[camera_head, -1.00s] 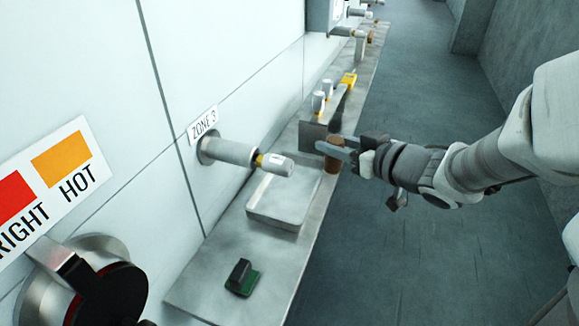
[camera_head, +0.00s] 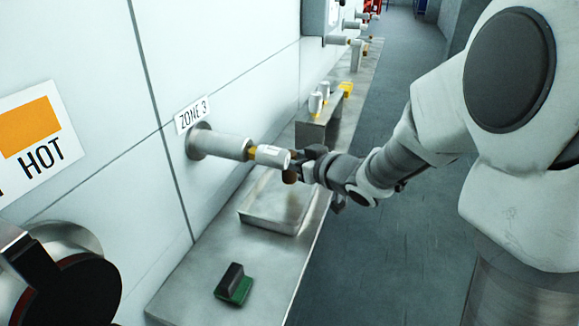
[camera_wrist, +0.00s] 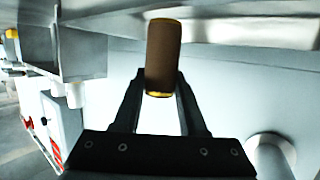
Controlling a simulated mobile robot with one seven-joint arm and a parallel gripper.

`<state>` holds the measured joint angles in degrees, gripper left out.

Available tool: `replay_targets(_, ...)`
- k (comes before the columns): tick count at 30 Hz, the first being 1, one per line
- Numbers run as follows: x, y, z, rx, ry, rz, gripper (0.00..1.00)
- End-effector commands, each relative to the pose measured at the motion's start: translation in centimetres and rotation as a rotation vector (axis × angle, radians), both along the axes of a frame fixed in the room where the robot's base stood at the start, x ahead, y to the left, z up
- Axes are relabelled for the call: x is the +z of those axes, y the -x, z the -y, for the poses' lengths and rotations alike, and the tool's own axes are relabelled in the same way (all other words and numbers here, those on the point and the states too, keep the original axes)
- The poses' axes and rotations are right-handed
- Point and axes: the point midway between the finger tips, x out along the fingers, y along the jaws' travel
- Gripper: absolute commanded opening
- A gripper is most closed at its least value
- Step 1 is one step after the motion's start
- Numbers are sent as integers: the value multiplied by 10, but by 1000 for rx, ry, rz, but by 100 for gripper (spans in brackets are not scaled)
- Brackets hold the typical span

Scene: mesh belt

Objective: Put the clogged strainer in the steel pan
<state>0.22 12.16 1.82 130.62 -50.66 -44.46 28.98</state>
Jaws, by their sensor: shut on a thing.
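The clogged strainer is a brown cylinder (camera_head: 289,176) with yellow ends, and it also shows in the wrist view (camera_wrist: 163,58). My gripper (camera_head: 297,168) is shut on it, with one finger on each side in the wrist view (camera_wrist: 161,80). In the head view the strainer hangs above the far right part of the steel pan (camera_head: 258,218), just below and beside the tip of the Zone 3 pipe fitting. The steel pan is a shallow rectangular tray on the shelf. My gripper partly hides the strainer in the head view.
The Zone 3 pipe (camera_head: 222,146) carries a white cylinder (camera_head: 272,156) with a yellow collar, close to my gripper. A green-based brush (camera_head: 233,285) lies on the near shelf. A steel rack (camera_head: 318,127) with white cylinders stands beyond the pan.

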Motion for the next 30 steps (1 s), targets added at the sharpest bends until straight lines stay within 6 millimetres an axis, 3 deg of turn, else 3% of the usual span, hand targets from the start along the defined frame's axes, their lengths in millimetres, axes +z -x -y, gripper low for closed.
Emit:
replay_targets(2,-16,0,0,2,0,-1,0)
replay_targets(15,-21,0,0,0,-1,1,0)
replay_targets(16,-20,0,0,0,-1,1,45)
replay_targets(20,-20,0,0,0,-1,1,68)
replay_targets(30,-18,0,0,0,0,1,71)
